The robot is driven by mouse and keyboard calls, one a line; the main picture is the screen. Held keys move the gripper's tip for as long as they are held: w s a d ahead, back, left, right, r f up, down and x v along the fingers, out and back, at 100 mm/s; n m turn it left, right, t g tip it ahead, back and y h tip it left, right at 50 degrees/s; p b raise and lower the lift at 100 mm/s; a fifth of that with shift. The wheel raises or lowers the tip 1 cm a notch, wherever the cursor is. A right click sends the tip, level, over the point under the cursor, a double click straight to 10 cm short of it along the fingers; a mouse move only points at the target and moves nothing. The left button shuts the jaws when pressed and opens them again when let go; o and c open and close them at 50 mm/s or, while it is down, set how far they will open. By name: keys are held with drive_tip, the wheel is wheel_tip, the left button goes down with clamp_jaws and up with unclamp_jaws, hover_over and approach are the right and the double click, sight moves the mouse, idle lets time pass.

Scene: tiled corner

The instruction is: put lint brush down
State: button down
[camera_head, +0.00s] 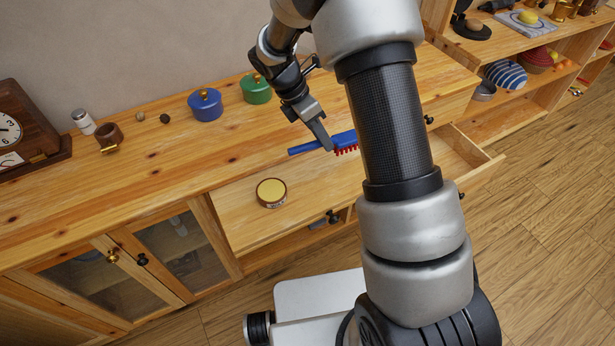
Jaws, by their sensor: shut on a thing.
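The lint brush (343,139) is blue with red bristles along its lower side. Its thin handle points left. My gripper (328,147) is shut on the brush near where the handle meets the head. The brush shows over the front part of the wooden cabinet, at the open drawer (235,212). I cannot tell whether the brush touches a surface. My arm hides the right end of the brush and part of the drawer. A round tin with a yellow lid (271,190) sits in the drawer, left of the brush.
The cabinet top (170,160) holds a blue pot (205,106), a green pot (256,90), a brown cup (108,134), a shaker (82,121) and a wooden clock (28,130). Shelves with bowls (505,74) stand at the right. The drawer is bare around the tin.

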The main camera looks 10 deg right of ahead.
drive_tip(key=shift+w+f+n, duration=0.2)
drive_tip(key=shift+w+n, duration=0.05)
drive_tip(key=shift+n, duration=0.15)
wheel_tip(320, 180, down, 9)
drive_tip(key=shift+a, duration=0.1)
drive_tip(key=shift+f, duration=0.15)
drive_tip(key=c, duration=1.6)
unclamp_jaws()
